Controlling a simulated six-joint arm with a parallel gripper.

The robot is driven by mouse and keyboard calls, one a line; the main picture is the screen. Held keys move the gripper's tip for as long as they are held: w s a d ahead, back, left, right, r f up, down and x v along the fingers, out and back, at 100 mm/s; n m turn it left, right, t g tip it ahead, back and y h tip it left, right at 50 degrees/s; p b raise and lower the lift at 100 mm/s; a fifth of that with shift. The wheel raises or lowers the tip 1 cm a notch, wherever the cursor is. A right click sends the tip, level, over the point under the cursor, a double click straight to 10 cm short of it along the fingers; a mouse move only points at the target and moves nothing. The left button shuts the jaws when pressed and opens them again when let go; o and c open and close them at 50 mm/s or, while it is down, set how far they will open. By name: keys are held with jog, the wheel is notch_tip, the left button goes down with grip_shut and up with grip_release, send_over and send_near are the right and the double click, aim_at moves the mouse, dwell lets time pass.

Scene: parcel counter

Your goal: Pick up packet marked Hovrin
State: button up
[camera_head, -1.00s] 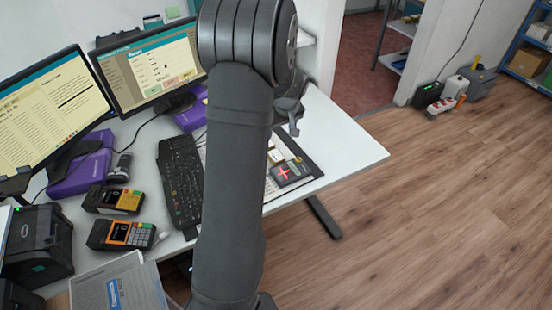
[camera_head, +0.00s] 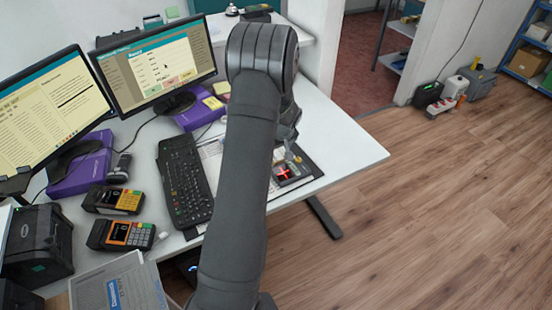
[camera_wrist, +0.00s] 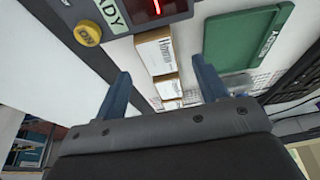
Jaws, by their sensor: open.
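In the wrist view, small white packets with brown sides lie in a row on the desk. The nearest packet (camera_wrist: 155,52) carries dark lettering, too blurred for me to be sure it reads Hovrin. Behind it are a second packet (camera_wrist: 167,88) and a third packet (camera_wrist: 172,104). My gripper (camera_wrist: 160,68) is open, its two blue fingers apart on either side of the row in the picture, with nothing held. I cannot tell its exact height above the packets. In the head view the packets are hidden behind my arm and gripper.
A green flat item (camera_wrist: 248,45) lies beside the packets. A dark device with a red display (camera_head: 284,173) sits close to my gripper; its yellow button (camera_wrist: 87,33) shows in the wrist view. A keyboard (camera_head: 183,180) lies left of my arm. The desk's right end (camera_head: 345,150) is clear.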

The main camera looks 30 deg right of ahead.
jog(key=shift+x, duration=2.35)
jog(key=shift+s, duration=0.2)
jog(key=c, duration=1.1)
